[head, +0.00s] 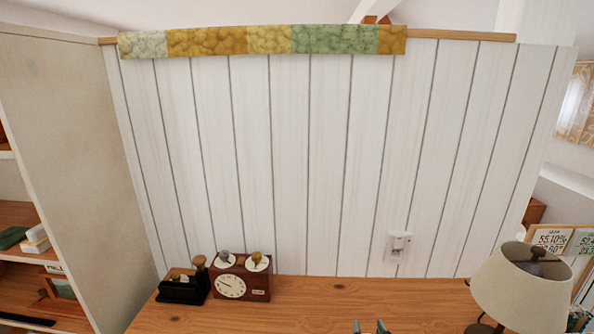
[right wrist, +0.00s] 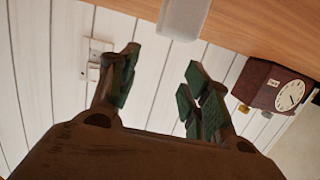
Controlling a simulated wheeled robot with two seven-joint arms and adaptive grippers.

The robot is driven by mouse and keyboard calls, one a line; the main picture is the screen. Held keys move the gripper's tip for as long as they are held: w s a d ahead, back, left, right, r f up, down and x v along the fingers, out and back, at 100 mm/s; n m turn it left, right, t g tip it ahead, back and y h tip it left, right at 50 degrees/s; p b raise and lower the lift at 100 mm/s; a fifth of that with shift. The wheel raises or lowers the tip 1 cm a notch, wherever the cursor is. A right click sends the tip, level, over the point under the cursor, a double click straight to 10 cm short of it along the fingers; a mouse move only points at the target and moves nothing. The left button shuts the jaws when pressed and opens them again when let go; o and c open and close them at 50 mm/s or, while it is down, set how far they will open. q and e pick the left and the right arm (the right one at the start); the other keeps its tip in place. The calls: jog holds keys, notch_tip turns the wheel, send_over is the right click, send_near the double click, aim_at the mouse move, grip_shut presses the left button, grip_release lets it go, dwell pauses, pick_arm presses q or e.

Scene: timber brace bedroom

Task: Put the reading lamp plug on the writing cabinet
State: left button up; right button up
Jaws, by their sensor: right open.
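A white wall outlet (head: 398,246) is on the panelled wall above the writing cabinet (head: 300,314). A small pale block, apparently the reading lamp plug (head: 398,241), sits at the outlet. It also shows at the outlet in the right wrist view (right wrist: 94,71), left of the fingers. The beige-shaded reading lamp (head: 523,288) stands at the cabinet's right end. My right gripper (head: 371,328) shows only its fingertips at the bottom edge of the head view. In the right wrist view (right wrist: 162,88) its green-padded fingers are apart with nothing between them. My left gripper is not in view.
A red-brown clock box (head: 240,280) and a dark box with a wooden knob (head: 183,286) stand at the cabinet's left. A pale grey block (right wrist: 184,16), unidentified, shows above the fingers in the wrist view. Shelves (head: 35,240) stand left.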

jog(key=s+r, duration=0.2)
jog(key=s, duration=0.9)
jog(key=shift+s+r, duration=0.15)
jog(key=shift+s, duration=0.05)
dwell(0.5)
jog(key=shift+s, duration=0.15)
dwell(1.0)
